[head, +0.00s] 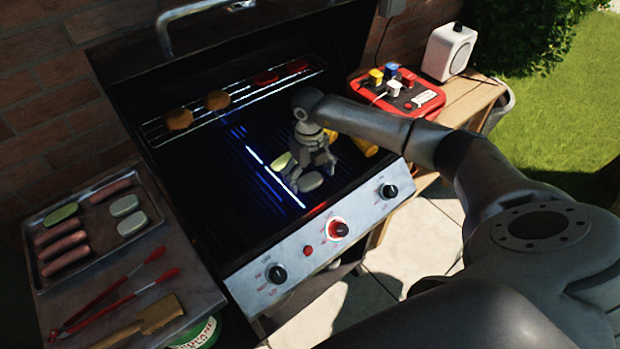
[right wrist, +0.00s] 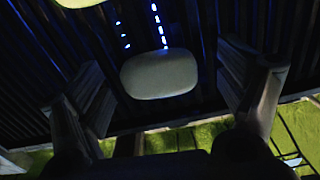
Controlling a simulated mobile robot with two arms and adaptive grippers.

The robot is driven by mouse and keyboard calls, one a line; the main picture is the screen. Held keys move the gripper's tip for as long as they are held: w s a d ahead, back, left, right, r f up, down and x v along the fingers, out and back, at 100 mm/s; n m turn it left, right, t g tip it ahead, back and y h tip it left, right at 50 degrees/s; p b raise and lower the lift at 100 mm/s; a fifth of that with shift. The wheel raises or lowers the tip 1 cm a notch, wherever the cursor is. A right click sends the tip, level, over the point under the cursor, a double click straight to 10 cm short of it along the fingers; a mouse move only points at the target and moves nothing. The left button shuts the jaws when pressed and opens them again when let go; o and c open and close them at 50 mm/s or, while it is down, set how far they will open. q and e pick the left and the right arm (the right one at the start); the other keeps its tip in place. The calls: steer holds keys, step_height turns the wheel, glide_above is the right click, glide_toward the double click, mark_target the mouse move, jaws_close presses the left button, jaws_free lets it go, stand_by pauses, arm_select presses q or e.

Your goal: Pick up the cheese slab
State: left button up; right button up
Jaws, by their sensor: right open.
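A pale, rounded cheese slab (head: 310,181) lies on the dark grill grate, near the front edge. In the right wrist view the slab (right wrist: 160,75) lies between my two spread fingers, with a gap on each side. My right gripper (head: 314,177) is open, pointing down over it, and partly covers it in the head view. A second slab, yellowish green (head: 282,161), lies just left of the gripper on the grate; its edge shows at the top of the right wrist view (right wrist: 75,3). My left gripper is not in view.
A metal tray (head: 88,237) at left holds sausages, two pale slabs (head: 124,206) and a greenish one. Red tongs (head: 120,300) lie before it. A raised rack (head: 240,97) bears patties behind. A yellow object (head: 364,146) stands right of the gripper. The grill's front panel (head: 300,258) has knobs.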

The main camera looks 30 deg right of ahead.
steer(key=c, duration=1.1)
steer(key=shift+r, duration=0.15)
